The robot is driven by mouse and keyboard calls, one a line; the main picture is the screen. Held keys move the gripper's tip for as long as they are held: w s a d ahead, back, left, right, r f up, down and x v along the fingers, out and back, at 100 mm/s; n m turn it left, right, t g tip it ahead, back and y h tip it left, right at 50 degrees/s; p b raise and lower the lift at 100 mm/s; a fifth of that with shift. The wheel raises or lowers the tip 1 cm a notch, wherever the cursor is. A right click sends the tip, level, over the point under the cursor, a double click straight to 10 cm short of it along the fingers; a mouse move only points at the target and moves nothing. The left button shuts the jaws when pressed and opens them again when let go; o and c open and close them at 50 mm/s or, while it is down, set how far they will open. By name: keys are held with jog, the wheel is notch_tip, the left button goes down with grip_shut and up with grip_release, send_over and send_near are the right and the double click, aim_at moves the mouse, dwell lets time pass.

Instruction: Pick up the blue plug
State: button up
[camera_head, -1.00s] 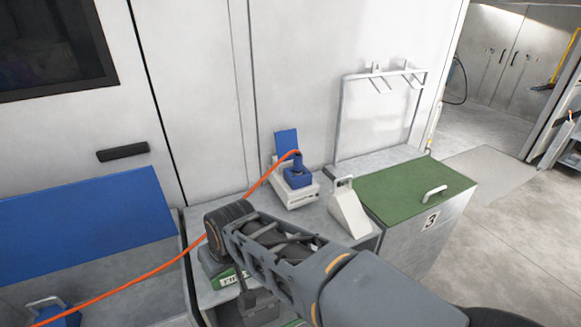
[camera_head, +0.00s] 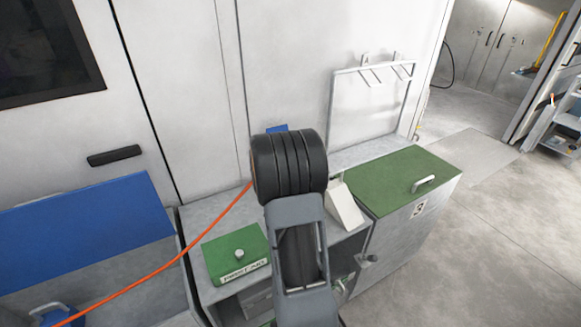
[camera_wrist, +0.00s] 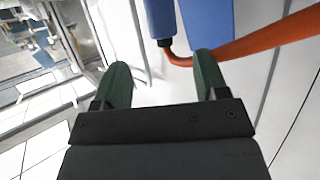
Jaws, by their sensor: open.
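The blue plug (camera_wrist: 159,18) shows at the top of the wrist view, with a dark end and an orange cable (camera_wrist: 260,42) curving away from it. My gripper (camera_wrist: 162,60) is open, its two green fingers spread apart. The plug lies beyond the fingertips, and nothing is held between them. In the head view my arm hides the plug and its white base. A blue flap (camera_head: 277,129) peeks out just above my wrist.
The orange cable runs down left over the grey bench towards a blue-topped cabinet (camera_head: 80,225). A white wedge block (camera_head: 345,205) stands right of my wrist, beside a green-topped cabinet (camera_head: 395,180). A green box with a knob (camera_head: 238,262) is on the bench at left.

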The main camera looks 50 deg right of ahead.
jog(key=shift+p+x, duration=0.65)
jog(key=shift+x, duration=4.45)
jog(key=shift+w+a, duration=0.15)
jog(key=shift+c, duration=0.3)
grip_shut()
